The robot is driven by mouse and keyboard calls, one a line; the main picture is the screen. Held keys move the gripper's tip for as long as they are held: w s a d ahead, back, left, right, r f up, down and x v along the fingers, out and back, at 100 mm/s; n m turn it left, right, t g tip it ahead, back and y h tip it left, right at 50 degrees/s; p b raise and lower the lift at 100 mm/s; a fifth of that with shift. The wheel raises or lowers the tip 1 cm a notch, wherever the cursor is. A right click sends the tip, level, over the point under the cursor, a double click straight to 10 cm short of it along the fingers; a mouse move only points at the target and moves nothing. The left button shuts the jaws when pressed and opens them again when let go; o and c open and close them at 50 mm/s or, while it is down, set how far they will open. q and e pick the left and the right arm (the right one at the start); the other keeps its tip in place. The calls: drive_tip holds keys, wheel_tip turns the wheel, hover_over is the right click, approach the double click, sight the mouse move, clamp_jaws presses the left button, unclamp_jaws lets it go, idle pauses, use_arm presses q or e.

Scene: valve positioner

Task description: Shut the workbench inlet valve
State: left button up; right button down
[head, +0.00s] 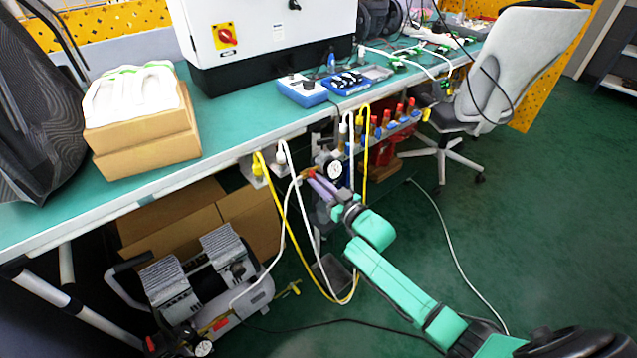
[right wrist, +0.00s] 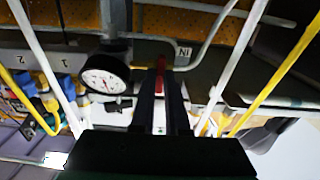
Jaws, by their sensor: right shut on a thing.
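My right gripper (head: 322,188) reaches under the front edge of the workbench (head: 228,115), beside a round pressure gauge (head: 333,169). In the right wrist view its two dark fingers (right wrist: 160,95) are closed around a narrow red valve handle (right wrist: 161,63), whose tip shows between them. A label reading "IN" (right wrist: 184,52) sits just right of the handle, and the gauge (right wrist: 103,80) is to the left. The valve body is mostly hidden behind the fingers. My left gripper is not in view.
White hoses (head: 284,190) and yellow hoses (head: 285,218) hang close around the gripper. A row of red-topped valves (head: 398,110) lies to the right. A compressor (head: 205,280) and cardboard boxes stand below the bench. The green floor at right is mostly clear.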

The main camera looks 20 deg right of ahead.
drive_tip(key=shift+f, duration=0.15)
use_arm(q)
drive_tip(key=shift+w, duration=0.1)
use_arm(e)
drive_tip(key=c, duration=0.9)
unclamp_jaws()
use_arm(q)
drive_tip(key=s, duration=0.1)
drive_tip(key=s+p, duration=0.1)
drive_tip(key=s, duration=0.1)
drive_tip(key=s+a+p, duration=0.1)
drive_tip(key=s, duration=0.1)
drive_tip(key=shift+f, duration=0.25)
use_arm(e)
drive_tip(key=v, duration=1.4)
drive_tip(key=shift+s, duration=0.3)
